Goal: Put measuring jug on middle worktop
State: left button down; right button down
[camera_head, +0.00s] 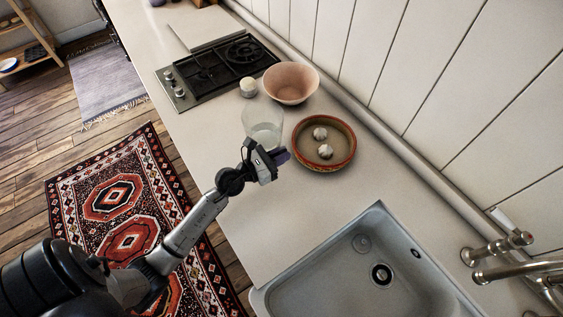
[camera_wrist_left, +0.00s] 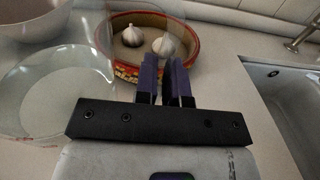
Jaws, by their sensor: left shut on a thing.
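The measuring jug (camera_head: 263,122) is clear glass and stands upright over the pale worktop (camera_head: 225,122), between the hob and the sink. I cannot tell whether its base touches the worktop. My left gripper (camera_head: 281,156) is at the jug's near side, with its purple fingers shut on the jug. In the left wrist view the jug (camera_wrist_left: 45,95) fills the left side, and the fingers (camera_wrist_left: 166,78) are close together beside it. The part between the fingers is hard to make out. My right gripper is not in view.
A red-rimmed dish (camera_head: 353,149) with two garlic bulbs (camera_head: 325,152) stands just right of the jug. The hob (camera_head: 220,68) lies beyond, the sink (camera_head: 350,270) nearer. Worktop is clear toward the front edge.

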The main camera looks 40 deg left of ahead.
pick_arm(q)
jog(key=shift+f+b, duration=0.95)
jog(key=shift+f, duration=0.85)
jog(key=shift+f, duration=0.2)
jog(key=c, duration=1.2)
grip_release()
